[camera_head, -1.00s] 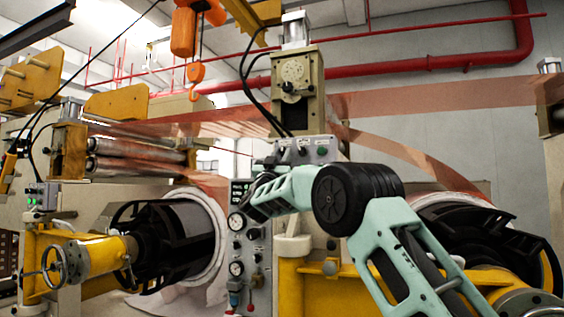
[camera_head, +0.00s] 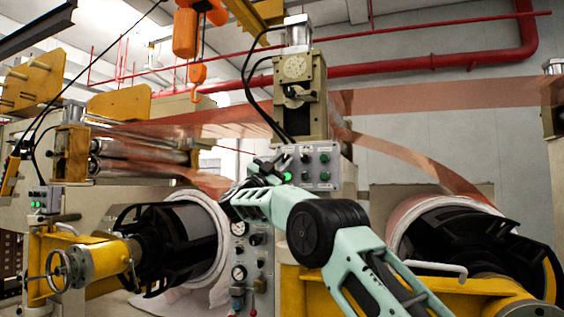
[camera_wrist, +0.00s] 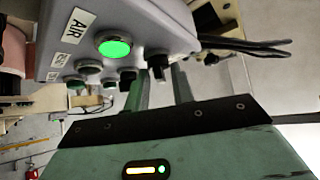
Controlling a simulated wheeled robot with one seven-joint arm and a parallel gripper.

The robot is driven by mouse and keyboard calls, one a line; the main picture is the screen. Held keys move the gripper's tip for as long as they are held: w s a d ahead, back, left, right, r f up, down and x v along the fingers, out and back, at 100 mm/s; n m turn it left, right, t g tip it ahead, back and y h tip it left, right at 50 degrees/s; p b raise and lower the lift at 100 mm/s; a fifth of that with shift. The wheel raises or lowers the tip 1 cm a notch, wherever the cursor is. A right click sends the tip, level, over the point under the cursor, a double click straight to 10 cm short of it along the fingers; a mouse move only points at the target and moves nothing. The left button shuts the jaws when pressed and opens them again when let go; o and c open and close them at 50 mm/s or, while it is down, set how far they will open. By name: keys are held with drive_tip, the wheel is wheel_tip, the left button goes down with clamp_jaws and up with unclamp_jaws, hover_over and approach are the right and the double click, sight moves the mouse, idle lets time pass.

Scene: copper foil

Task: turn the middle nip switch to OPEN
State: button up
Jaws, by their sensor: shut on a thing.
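A grey control box (camera_head: 318,180) with knobs and a lit green button (camera_head: 287,177) sits on the middle stand. My gripper (camera_head: 262,172) is at its left end. In the wrist view the box (camera_wrist: 150,22) shows an "AIR" label beside a lit green button (camera_wrist: 115,45). A black switch knob (camera_wrist: 157,64) sticks out of its face between the tips of my gripper (camera_wrist: 158,82), which is shut on it. The knob's label and setting are not readable, so I cannot tell from print that it is the nip switch.
A gauge panel (camera_head: 252,250) stands below the box. A large roll (camera_head: 200,230) lies left and another roll (camera_head: 425,215) right. Copper foil (camera_head: 425,99) runs overhead. Cables (camera_wrist: 245,46) run from the box's end in the wrist view.

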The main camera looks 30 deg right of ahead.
drive_tip(key=shift+f, duration=0.1)
drive_tip(key=o, duration=0.6)
drive_tip(key=b+v, duration=0.3)
drive_tip(key=v, duration=1.4)
drive_tip(key=shift+a+f, duration=0.1)
drive_tip(key=shift+a, duration=0.05)
